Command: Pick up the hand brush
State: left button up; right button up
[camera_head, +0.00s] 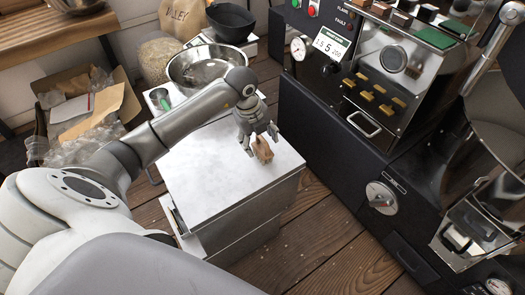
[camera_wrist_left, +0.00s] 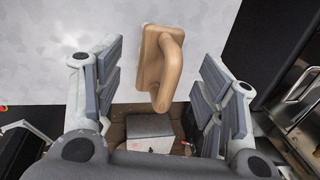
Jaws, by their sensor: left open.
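The hand brush (camera_head: 263,149) is a small brown wooden block on the white cabinet top (camera_head: 205,165), close to its far right edge. In the left wrist view the hand brush (camera_wrist_left: 162,65) shows a tan body with a curved handle. My left gripper (camera_head: 260,138) is right above the brush in the head view. Its open fingers (camera_wrist_left: 158,82) stand on either side of the brush in the left wrist view, with a gap on both sides. The brush's underside is hidden. My right gripper is not in view.
A black roasting machine (camera_head: 340,130) stands close to the cabinet's right. A steel bowl (camera_head: 195,65) stands behind the cabinet, with a dark bowl (camera_head: 232,22) beyond. A box of plastic and cardboard (camera_head: 85,105) is at left. The rest of the cabinet top looks clear.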

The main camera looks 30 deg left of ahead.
aim_at(261, 148)
pick_arm(q)
jog(key=shift+w+d+f+b, duration=0.1)
jog(key=shift+w+f+b, duration=0.1)
jog(key=shift+f, duration=0.75)
jog(key=shift+w+d+f+b, duration=0.1)
jog(key=shift+f+b, duration=0.05)
jog(key=shift+f, duration=0.75)
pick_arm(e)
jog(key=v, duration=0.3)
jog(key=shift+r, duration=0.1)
pick_arm(q)
jog(key=shift+c, duration=0.3)
jog(key=c, duration=1.1)
jog(key=shift+r, duration=0.1)
